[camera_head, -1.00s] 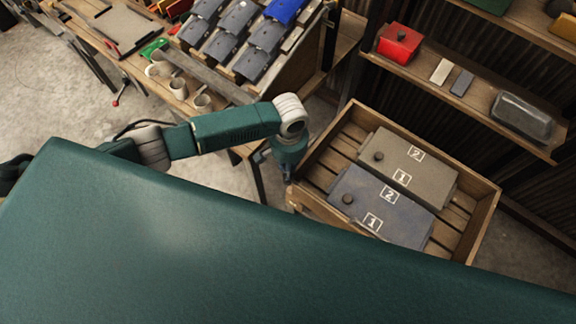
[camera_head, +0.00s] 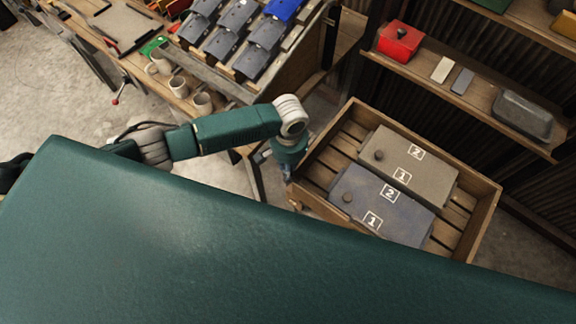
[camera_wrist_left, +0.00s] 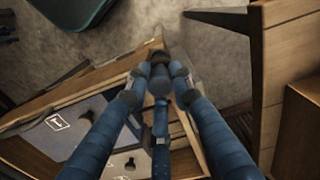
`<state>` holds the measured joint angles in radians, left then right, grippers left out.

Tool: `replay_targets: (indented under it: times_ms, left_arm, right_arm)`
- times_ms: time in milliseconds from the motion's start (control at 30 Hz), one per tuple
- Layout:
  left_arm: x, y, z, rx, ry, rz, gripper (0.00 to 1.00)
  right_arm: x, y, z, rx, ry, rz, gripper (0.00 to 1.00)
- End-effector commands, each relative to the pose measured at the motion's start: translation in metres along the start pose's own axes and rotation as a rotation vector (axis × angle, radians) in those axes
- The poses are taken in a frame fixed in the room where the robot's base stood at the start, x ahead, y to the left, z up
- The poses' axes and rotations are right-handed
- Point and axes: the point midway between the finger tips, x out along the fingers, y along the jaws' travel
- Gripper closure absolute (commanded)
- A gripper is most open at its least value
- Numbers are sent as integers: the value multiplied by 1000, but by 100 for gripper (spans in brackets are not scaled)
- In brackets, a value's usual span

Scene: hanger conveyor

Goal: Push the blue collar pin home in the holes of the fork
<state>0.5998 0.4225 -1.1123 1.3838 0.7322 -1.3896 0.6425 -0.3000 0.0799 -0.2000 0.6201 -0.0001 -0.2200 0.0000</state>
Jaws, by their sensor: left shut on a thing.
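My left gripper (camera_head: 287,174) hangs by the left corner of the wooden crate in the head view, mostly hidden under my wrist. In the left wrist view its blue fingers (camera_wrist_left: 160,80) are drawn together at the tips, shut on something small. A dark blue rounded piece shows between the tips, but I cannot tell whether it is the collar pin or part of a finger. The fingertips appear over the crate's edge in that view. I cannot make out the fork or its holes in either view. My right gripper is not in view.
The slatted crate (camera_head: 486,219) holds a grey-brown box (camera_head: 395,158) and a blue-grey box (camera_head: 370,205), both numbered. A shelf (camera_head: 480,95) with a red box (camera_head: 400,40) is at the upper right. A workbench with mugs (camera_head: 179,87) is at the upper left.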

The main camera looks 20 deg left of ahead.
Motion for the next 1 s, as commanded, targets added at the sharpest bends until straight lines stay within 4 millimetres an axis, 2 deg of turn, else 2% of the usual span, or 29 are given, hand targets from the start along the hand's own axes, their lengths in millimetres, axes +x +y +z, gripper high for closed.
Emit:
replay_targets:
  times_ms: [1000]
  left_arm:
    - [0, 0, 0, 0, 0, 1, 100]
  right_arm:
    - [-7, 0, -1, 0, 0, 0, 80]
